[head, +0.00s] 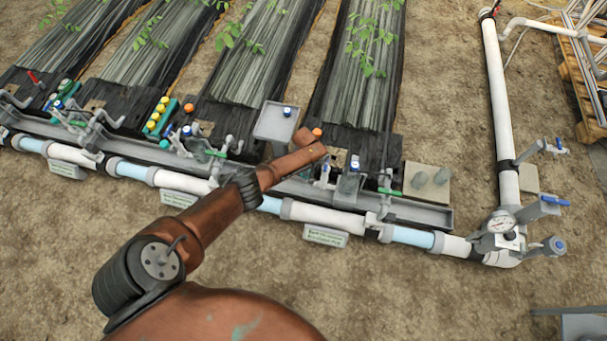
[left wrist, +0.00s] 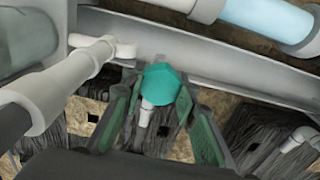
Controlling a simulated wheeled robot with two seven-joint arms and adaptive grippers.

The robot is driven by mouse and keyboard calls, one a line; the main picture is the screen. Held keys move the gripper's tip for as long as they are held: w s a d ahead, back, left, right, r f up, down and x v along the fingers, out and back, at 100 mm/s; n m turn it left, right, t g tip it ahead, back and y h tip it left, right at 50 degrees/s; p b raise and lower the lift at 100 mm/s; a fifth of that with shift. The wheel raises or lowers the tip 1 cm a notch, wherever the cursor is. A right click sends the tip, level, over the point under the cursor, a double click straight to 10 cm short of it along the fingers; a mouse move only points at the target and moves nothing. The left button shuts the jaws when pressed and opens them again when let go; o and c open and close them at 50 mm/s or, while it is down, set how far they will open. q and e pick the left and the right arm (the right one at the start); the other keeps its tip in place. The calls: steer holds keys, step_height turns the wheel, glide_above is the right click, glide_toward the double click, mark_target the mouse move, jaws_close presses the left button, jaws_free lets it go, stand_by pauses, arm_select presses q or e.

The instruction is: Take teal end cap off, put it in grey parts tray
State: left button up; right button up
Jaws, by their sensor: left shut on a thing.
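The teal end cap (left wrist: 163,86) is a faceted cap in the left wrist view, by the grey channel. My left gripper (left wrist: 161,97) is shut on it, with a green-padded finger on each side. A short white pipe piece shows just below the cap; I cannot tell whether the cap still sits on a pipe. In the head view my left arm reaches over the manifold, and its forearm hides the gripper and the cap. A grey square tray (head: 270,126) stands just left of the arm's far end, with a small blue-topped thing at it. My right gripper is not in view.
A white and light-blue main pipe (head: 325,216) runs along the grey channel (head: 425,213), with several valves and labels. A green rack with yellow caps (head: 158,115) stands left of the tray. A pressure gauge (head: 502,223) is at right. Bare soil lies in front.

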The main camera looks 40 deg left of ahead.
arm_select(q)
steer(key=shift+r, duration=0.15)
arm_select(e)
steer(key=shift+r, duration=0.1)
arm_select(q)
step_height(320, 180, up, 25)
steer(key=p, duration=1.5)
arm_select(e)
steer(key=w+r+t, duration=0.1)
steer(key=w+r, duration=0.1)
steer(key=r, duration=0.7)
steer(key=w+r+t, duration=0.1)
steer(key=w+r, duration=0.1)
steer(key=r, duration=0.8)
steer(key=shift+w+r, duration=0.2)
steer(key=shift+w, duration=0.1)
